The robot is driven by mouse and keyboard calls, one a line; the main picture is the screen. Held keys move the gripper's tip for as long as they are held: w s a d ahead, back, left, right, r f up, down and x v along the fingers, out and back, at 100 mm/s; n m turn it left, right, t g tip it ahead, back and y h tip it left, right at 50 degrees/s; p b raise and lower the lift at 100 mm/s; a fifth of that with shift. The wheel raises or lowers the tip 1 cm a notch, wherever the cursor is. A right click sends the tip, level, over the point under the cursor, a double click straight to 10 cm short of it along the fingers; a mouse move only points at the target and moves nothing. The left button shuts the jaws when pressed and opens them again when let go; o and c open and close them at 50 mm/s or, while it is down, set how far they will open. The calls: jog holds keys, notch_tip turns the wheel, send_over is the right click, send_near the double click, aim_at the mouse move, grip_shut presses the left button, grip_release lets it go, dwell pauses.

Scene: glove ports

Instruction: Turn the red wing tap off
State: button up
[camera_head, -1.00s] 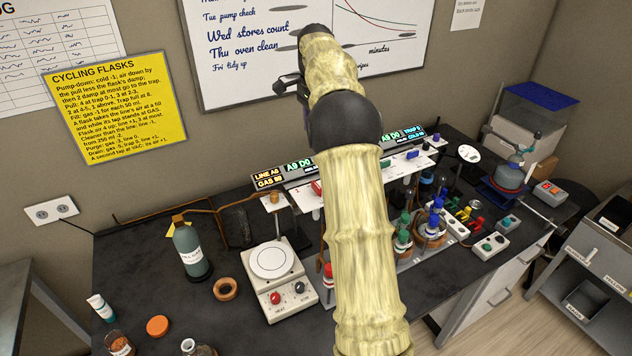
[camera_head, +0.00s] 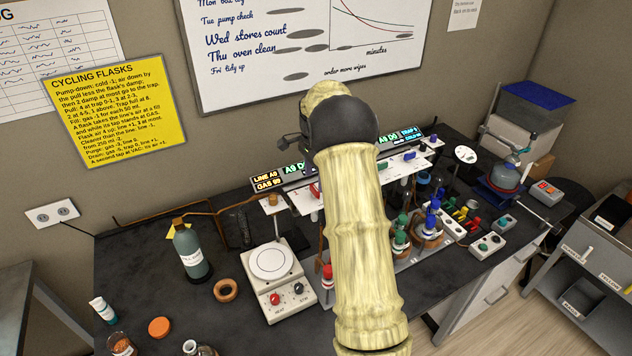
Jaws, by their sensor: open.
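The red wing tap (camera_head: 316,190) shows as a small red piece on the white manifold panel (camera_head: 304,203), just left of my arm. Its handle angle is too small to tell. My sleeved arm covers the middle of the panel. Only a dark part of my gripper (camera_head: 287,142) shows, sticking out left of my arm, above and behind the red tap in the picture. It looks open and empty, and apart from the tap. The rest of my gripper is hidden behind the arm.
Lit displays (camera_head: 268,181) stand behind the panel. A hotplate (camera_head: 275,285), a dark green bottle (camera_head: 191,253) and a cork ring (camera_head: 226,290) are to the left. Flasks with green and blue tops (camera_head: 432,220) stand right of my arm.

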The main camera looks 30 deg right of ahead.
aim_at(314, 187)
jog(key=f, duration=0.3)
jog(key=shift+w+a+f+p, duration=0.1)
jog(key=shift+a+f+p, duration=0.1)
jog(key=shift+f+p, duration=0.2)
jog(key=shift+r, duration=0.1)
jog(key=shift+c, duration=0.2)
